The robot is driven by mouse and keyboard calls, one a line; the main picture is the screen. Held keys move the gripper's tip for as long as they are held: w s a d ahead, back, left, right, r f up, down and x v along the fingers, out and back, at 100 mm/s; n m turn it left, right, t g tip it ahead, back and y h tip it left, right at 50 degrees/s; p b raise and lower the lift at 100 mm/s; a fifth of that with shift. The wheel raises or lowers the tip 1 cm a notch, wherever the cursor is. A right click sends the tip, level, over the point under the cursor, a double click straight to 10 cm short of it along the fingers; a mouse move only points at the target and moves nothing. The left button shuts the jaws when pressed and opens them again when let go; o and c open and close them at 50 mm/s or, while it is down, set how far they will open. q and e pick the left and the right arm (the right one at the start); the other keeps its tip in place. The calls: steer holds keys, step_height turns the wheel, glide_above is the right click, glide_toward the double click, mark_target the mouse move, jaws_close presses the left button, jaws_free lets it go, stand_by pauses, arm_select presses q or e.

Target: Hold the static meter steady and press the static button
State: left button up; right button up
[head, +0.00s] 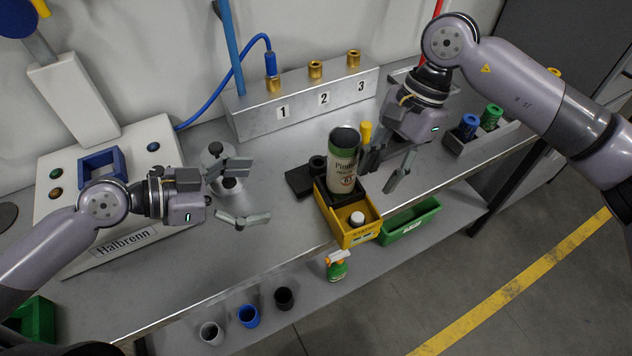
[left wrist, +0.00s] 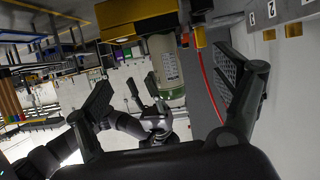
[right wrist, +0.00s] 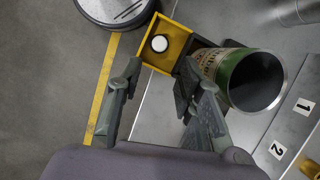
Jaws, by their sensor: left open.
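The static meter (head: 350,236) is a yellow box with a black holder, near the front edge of the bench. It also shows in the right wrist view (right wrist: 180,36). Its white round static button (head: 357,218) faces up and is uncovered; the right wrist view shows it too (right wrist: 160,43). A green and cream can (head: 343,170) sits in the black holder. My left gripper (head: 243,192) is open and empty, left of the meter and apart from it. My right gripper (head: 386,172) is open and empty, close on the right side of the can and meter.
A metal block with numbered brass fittings (head: 300,101) stands behind. A white Halbrenn machine (head: 110,190) is at left. A green bin (head: 410,220), spray bottle (head: 337,268) and cups (head: 248,316) are on the lower shelf.

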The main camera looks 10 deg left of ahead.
mark_target(328, 185)
arm_select(q)
steer(key=x, duration=1.6)
steer(key=shift+w+d, duration=0.15)
steer(key=shift+d, duration=0.25)
steer(key=shift+c, duration=0.4)
